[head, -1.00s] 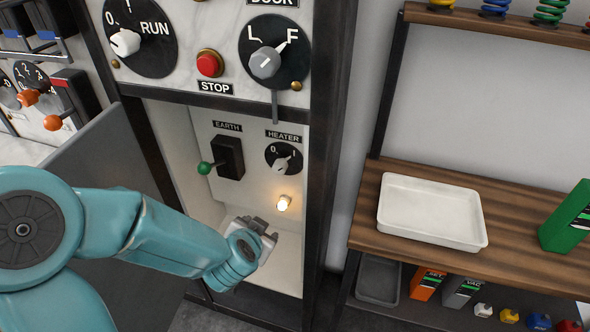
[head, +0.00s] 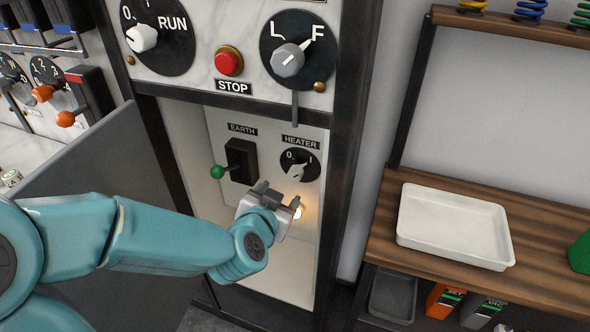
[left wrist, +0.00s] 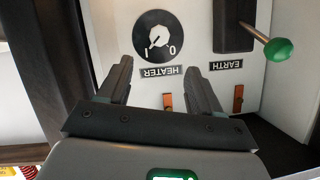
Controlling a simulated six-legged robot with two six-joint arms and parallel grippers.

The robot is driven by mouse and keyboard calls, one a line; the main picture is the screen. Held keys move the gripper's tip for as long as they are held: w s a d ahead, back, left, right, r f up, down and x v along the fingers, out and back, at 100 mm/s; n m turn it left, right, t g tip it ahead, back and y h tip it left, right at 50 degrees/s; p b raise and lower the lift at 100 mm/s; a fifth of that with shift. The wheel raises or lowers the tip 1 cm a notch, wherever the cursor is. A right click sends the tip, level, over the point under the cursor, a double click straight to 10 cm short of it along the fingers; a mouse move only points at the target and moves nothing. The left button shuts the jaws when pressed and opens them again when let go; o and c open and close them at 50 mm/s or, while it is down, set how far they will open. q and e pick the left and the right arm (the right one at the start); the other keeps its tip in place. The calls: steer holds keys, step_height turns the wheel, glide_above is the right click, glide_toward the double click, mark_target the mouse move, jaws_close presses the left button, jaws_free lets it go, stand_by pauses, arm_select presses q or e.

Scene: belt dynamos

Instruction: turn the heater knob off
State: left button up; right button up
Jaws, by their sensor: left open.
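The heater knob (head: 297,171) is a small pale pointer knob on a black round dial marked 0 and I, under the HEATER label. Its pointer appears turned toward I. In the left wrist view, which is upside down, the knob (left wrist: 158,38) shows beyond the fingertips, roughly centred between them. My left gripper (head: 280,192) is open and empty, just below and in front of the dial, apart from it. Both its fingers (left wrist: 157,72) show in the left wrist view. A glowing lamp (head: 297,211) below the dial is partly hidden by the gripper. My right gripper is not in view.
The green-tipped EARTH lever (head: 217,172) sticks out left of the dial. The recess is bounded by a dark frame post (head: 345,150) on the right and an open grey door (head: 100,165) on the left. The STOP button (head: 229,62) sits above.

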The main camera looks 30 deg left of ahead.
mark_target(294, 176)
arm_select(q)
steer(key=b+x, duration=0.2)
steer(key=x, duration=1.2)
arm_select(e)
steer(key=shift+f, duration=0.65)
arm_select(q)
steer(key=c, duration=1.1)
